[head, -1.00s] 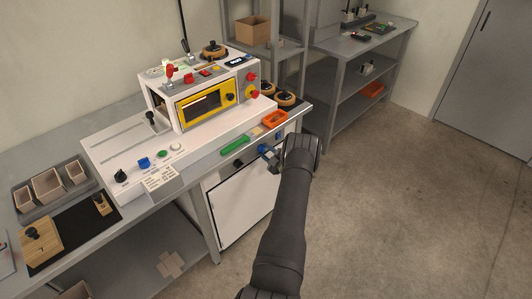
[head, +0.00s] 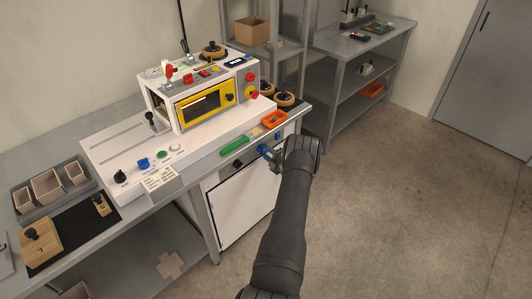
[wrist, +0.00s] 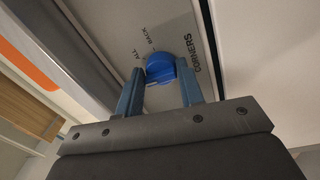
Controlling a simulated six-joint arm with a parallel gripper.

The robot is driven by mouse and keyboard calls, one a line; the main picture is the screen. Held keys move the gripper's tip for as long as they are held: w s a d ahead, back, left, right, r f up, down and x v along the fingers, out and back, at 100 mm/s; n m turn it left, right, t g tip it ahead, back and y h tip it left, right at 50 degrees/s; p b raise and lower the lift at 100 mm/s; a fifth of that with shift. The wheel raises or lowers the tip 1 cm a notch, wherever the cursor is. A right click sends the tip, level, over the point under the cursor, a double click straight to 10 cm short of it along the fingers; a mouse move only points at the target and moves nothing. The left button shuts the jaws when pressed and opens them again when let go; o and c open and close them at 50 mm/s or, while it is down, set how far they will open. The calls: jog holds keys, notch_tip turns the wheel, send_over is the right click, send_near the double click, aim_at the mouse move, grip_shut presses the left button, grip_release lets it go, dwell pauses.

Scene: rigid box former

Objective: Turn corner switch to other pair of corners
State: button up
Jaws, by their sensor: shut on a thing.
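The corner switch is a round blue knob (wrist: 160,68) on a grey panel lettered CORNERS, with ALL and BACK printed beside it in the wrist view. My gripper (wrist: 159,80) has one blue-grey finger on each side of the knob and is shut on it. The fingers hide part of the knob and any lettering behind them, so I cannot tell which mark it points at. In the head view, my gripper (head: 270,155) is at the front panel below the bench top, and the knob is mostly hidden there.
A black knob (head: 238,163) sits on the same front panel, left of my gripper. The white machine (head: 155,95) stands behind. Floor to the right is clear.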

jog(key=shift+s+a+f, duration=0.1)
jog(key=shift+s+f, duration=0.05)
jog(key=shift+f, duration=0.05)
jog(key=o, duration=0.9)
jog(key=shift+o, duration=0.2)
jog(key=shift+r, duration=0.1)
jog(key=v, duration=1.7)
jog(key=x, duration=1.7)
